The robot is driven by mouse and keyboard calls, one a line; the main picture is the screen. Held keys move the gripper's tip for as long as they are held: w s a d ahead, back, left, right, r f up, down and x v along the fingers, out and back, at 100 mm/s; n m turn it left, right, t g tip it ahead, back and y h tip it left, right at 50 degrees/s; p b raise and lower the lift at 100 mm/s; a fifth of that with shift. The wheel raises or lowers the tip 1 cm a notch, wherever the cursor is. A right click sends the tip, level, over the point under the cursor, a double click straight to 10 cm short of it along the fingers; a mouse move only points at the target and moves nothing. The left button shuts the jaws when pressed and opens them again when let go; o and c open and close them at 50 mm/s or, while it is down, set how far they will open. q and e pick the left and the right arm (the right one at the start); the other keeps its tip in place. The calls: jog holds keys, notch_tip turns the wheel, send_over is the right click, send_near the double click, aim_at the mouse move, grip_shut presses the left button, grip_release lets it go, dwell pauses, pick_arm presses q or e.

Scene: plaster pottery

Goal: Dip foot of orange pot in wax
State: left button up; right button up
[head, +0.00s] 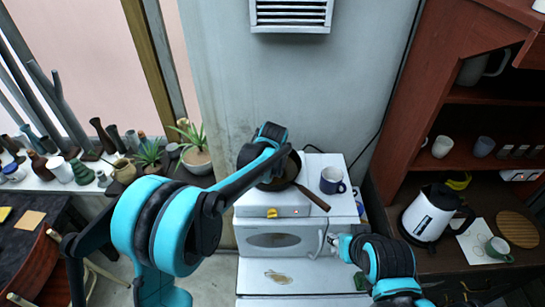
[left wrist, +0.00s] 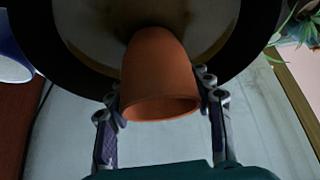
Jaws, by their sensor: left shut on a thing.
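My left gripper (left wrist: 161,88) is shut on the orange pot (left wrist: 158,72), with one finger on each side. The pot's open rim faces the wrist camera and its narrower end points at the pan. The dark pan (head: 292,176) sits on the small white stove. In the left wrist view, pale wax shows inside its dark rim (left wrist: 70,72). I cannot tell whether the foot touches the wax. In the head view my left arm hides the pot and part of the pan. My right gripper (head: 327,242) is in front of the stove; its jaw state is unclear.
The white stove (head: 275,241) stands against the wall. A kettle (head: 428,214) and shelves are at right. Potted plants and vases line the left sill.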

pick_arm(q)
jog(key=shift+f+b, duration=0.4)
jog(key=shift+f, duration=0.05)
dwell(0.6)
jog(key=shift+s+f, duration=0.15)
dwell(2.1)
dwell(0.8)
jog(key=shift+r+p, duration=0.35)
jog(key=shift+r, duration=0.7)
jog(key=shift+r, duration=0.1)
dwell(0.3)
notch_tip(320, 180, up, 8)
jog(key=p, duration=0.5)
jog(key=shift+r, duration=0.25)
dwell(0.6)
